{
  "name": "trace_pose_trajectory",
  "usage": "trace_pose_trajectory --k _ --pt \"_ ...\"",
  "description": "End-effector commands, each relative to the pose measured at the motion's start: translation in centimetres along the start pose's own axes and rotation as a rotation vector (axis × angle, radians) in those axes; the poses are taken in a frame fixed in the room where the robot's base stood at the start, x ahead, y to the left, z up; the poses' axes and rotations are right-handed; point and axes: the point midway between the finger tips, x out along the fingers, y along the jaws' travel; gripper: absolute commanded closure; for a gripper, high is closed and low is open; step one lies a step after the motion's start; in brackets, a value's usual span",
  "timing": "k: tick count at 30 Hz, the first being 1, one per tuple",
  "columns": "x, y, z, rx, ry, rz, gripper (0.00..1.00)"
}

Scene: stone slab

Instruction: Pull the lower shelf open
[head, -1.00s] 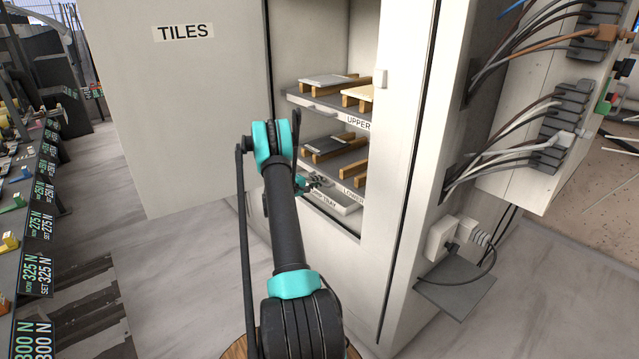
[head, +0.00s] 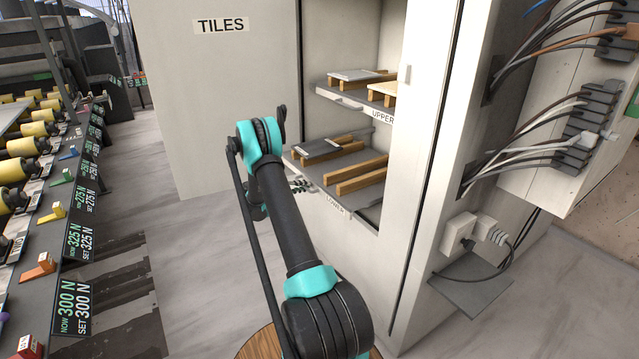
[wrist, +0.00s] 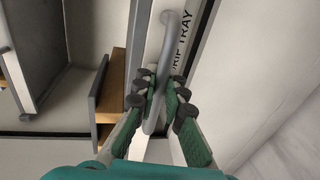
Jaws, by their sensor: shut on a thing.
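The lower shelf (head: 367,211) juts out of the open cabinet in the head view. It carries a dark slab (head: 325,147) and wooden rails (head: 355,180). Its front bears a LOWER label, partly hidden. In the head view my arm hides most of my gripper, at the shelf's left front corner.
The upper shelf (head: 352,103) sits above with a pale slab and wooden rails. The open TILES door (head: 225,100) stands to the left. Plugs and cables (head: 575,110) are on the right. A rack with force displays (head: 80,240) lines the far left. Grey floor is clear between.

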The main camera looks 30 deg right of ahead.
Motion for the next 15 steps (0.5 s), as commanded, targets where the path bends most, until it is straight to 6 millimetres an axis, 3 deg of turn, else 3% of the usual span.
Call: trace_pose_trajectory --k 1,6,15 --pt "-1.4 -0.3 -0.1 -0.001 0.004 -0.001 1.00" --pt "-4.7 -1.0 -0.1 0.000 0.004 -0.001 1.00" --pt "-7.7 -1.7 0.0 0.000 0.001 -0.001 1.00"
